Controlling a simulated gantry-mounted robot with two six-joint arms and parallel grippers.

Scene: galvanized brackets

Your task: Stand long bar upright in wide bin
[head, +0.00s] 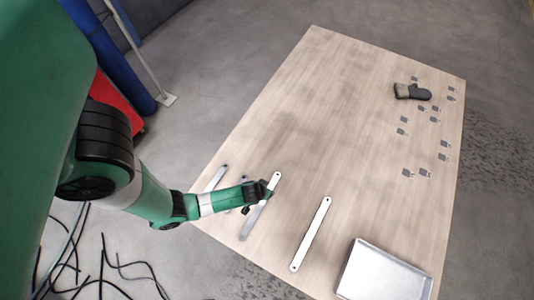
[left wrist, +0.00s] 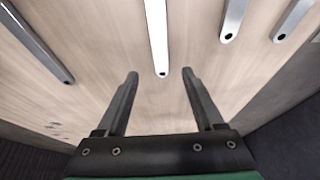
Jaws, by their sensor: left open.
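Several flat metal bars lie on the table. In the head view, one bar (head: 265,210) lies under my left gripper (head: 262,190), and another bar (head: 311,235) lies to its right. A further bar (head: 215,178) lies left, beyond my arm. I cannot tell which is the long bar. In the left wrist view, my left gripper (left wrist: 160,74) is open and empty. The near end of a bright bar (left wrist: 157,35) lies in line with the gap between its fingertips. A metal bin (head: 349,265) with a low rim stands at the table's near edge. My right gripper is out of view.
Several small galvanized brackets (head: 408,173) are scattered on the table's right side. A dark glove (head: 412,92) lies near the far right corner. The middle of the wooden table (head: 330,120) is clear. Black cables lie on the floor at lower left.

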